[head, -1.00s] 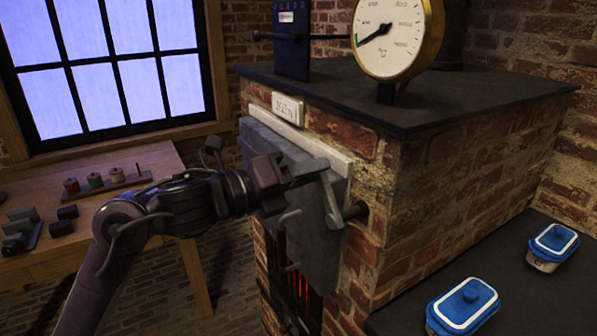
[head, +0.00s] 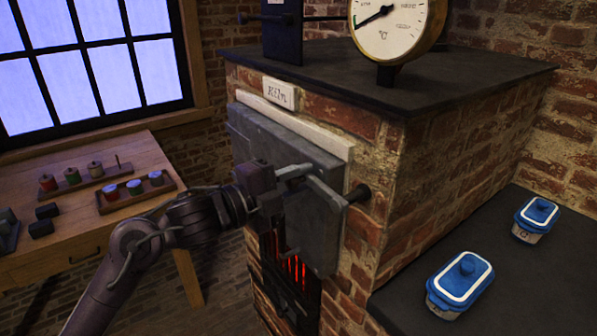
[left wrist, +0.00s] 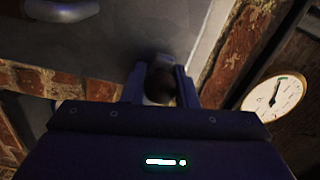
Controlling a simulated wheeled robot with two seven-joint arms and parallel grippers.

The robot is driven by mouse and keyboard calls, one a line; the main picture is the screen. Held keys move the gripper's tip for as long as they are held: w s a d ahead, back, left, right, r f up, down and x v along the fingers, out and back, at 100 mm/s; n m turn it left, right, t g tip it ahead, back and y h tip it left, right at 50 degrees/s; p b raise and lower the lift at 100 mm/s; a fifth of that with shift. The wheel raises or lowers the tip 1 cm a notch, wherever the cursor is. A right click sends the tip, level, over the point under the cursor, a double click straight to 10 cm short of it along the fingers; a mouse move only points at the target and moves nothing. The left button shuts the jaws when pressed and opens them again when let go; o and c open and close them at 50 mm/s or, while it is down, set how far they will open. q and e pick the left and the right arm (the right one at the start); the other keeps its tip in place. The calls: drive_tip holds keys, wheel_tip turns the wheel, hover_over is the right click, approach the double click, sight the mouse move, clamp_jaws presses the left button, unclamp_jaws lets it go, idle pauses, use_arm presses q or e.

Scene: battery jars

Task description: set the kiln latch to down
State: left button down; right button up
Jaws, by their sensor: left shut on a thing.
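The kiln latch (head: 328,192) is a grey metal bar on the front of the grey kiln door (head: 318,232). It slants up and left from its pivot at the door's right edge. My left gripper (head: 300,174) is shut on the latch's free end, in front of the door. In the left wrist view, a dark rounded knob of the latch (left wrist: 160,86) sits between the two fingers of my left gripper (left wrist: 160,95). The fingers and hand hide part of the latch. My right gripper is not in view.
The brick kiln (head: 430,170) carries a dial gauge (head: 395,25) on its dark top and glows red below the door. Two blue lidded dishes (head: 462,283) stand on a dark ledge at right. A wooden table (head: 95,225) with small spools stands at left.

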use_arm(q)
drive_tip(key=shift+f+n, duration=0.25)
drive_tip(key=shift+n, duration=0.35)
drive_tip(key=shift+f, duration=0.1)
drive_tip(key=c, duration=1.1)
unclamp_jaws()
drive_tip(key=shift+c, duration=0.2)
drive_tip(key=shift+a, duration=0.1)
drive_tip(key=shift+s+a+f, duration=0.1)
drive_tip(key=shift+s+a, duration=0.1)
drive_tip(key=shift+a, duration=0.1)
drive_tip(key=b+v, duration=0.1)
drive_tip(key=v, duration=0.6)
drive_tip(key=shift+b, duration=0.4)
